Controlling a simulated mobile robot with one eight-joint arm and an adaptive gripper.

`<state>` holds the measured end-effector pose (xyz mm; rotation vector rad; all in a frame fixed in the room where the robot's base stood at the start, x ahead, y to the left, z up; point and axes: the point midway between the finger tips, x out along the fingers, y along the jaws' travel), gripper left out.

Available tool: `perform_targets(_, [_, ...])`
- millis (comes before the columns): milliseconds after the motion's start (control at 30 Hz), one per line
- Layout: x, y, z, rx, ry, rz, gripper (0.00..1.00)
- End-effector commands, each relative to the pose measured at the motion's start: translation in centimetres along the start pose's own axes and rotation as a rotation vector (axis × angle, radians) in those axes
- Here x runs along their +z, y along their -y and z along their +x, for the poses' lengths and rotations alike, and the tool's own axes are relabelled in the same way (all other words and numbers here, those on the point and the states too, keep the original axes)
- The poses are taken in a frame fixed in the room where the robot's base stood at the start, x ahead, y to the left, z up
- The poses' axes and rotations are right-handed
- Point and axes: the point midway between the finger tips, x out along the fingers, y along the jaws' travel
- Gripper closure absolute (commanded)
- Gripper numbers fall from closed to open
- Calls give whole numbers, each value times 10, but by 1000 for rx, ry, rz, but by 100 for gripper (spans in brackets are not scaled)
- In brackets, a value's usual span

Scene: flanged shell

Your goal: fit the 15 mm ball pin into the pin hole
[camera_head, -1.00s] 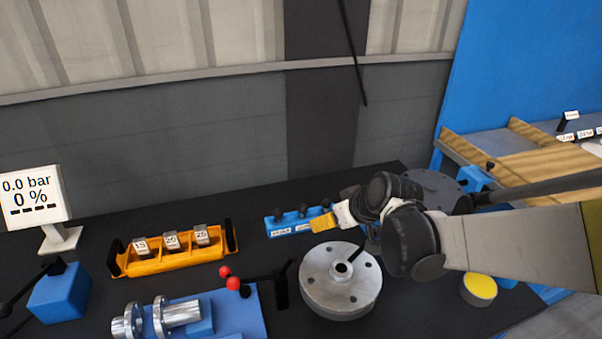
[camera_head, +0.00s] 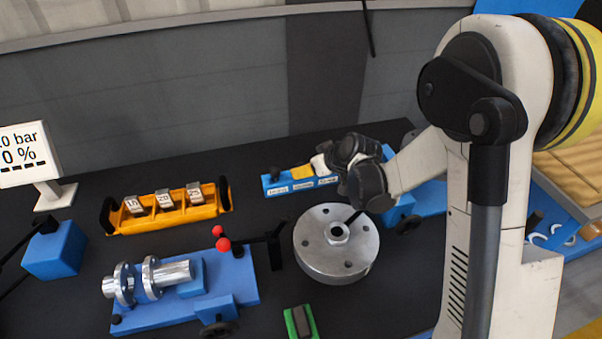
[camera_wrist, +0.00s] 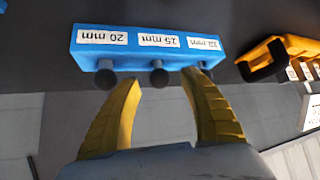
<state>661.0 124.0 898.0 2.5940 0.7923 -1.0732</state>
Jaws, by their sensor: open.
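A blue rack (camera_head: 272,188) stands behind the silver flanged disc. In the wrist view the rack (camera_wrist: 150,62) shows upside-down labels, with 15 mm in the middle and 20 mm at left. The 15 mm ball pin (camera_wrist: 159,77), dark-headed, stands at the middle label. My gripper (camera_wrist: 160,84) is open, its yellow fingers on either side of this pin; contact cannot be told. In the head view my gripper (camera_head: 310,171) covers part of the rack and its pins. The silver disc (camera_head: 325,262) has a raised centre hub and several holes; which is the pin hole I cannot tell.
An orange tray (camera_head: 172,219) with three labelled blocks lies to the left. A blue fixture (camera_head: 239,272) with silver flanged parts and a red-knobbed lever stands left of the disc. A green-edged block (camera_head: 300,321) lies in front. Dark tabletop is clear between tray and rack.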

Motion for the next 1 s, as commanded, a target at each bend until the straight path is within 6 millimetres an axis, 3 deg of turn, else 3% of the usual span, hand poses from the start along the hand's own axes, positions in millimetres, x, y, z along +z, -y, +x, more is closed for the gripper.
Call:
perform_targets(200, [1, 0, 37, -1, -1, 0, 49])
perform_targets(467, [-1, -1, 39, 0, 0, 1, 50])
perform_targets(633, [-1, -1, 39, 0, 0, 1, 100])
perform_targets(1000, [-1, -1, 39, 0, 0, 1, 100])
